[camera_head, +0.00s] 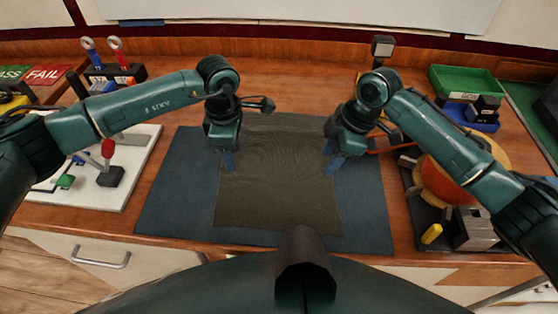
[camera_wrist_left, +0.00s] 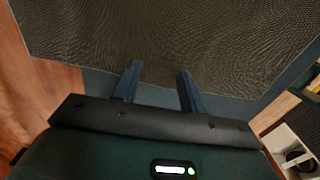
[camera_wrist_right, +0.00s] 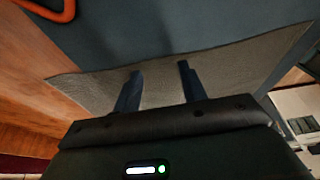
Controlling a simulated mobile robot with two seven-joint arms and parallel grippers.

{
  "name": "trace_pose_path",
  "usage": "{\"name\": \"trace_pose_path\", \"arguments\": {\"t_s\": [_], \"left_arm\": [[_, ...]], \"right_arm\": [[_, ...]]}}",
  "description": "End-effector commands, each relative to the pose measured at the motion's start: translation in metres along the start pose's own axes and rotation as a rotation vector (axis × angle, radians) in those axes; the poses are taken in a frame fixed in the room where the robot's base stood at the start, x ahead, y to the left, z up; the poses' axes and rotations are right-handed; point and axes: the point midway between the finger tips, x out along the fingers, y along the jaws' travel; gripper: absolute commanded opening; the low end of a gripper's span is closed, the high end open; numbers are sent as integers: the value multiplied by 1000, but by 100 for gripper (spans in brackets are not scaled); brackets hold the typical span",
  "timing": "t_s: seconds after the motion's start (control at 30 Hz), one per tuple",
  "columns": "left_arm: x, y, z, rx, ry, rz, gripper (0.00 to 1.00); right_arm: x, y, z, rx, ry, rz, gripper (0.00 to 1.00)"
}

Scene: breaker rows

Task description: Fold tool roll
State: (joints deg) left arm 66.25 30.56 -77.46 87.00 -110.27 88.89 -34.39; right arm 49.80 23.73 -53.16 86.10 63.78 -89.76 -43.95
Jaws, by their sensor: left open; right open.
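The tool roll (camera_head: 280,185) is a dark brown-grey textured cloth lying spread out on a dark blue mat (camera_head: 170,200). My left gripper (camera_head: 228,165) is open above the roll's left edge in the head view. My right gripper (camera_head: 333,166) is open above the roll's right edge. The left wrist view shows the cloth (camera_wrist_left: 170,40) just beyond the left fingertips (camera_wrist_left: 160,70). The right wrist view shows the cloth (camera_wrist_right: 230,65) behind the right fingertips (camera_wrist_right: 160,70). Neither gripper holds anything. I cannot tell whether the fingertips touch the cloth.
On the right are a dark tray with an orange round object (camera_head: 440,180), a yellow piece (camera_head: 431,233) and a green bin (camera_head: 465,80).

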Motion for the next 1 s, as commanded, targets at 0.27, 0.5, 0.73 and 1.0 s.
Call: {"name": "trace_pose_path", "arguments": {"t_s": [0.27, 0.5, 0.73, 1.0], "left_arm": [[1, 0, 0, 0, 0, -1, 39], [1, 0, 0, 0, 0, -1, 29], [1, 0, 0, 0, 1, -1, 20], [2, 0, 0, 0, 1, -1, 9]], "right_arm": [[1, 0, 0, 1, -1, -1, 39], [2, 0, 1, 1, -2, -2, 29], [2, -1, 1, 1, -2, -3, 20], [2, -1, 1, 2, -3, -3, 9]]}}
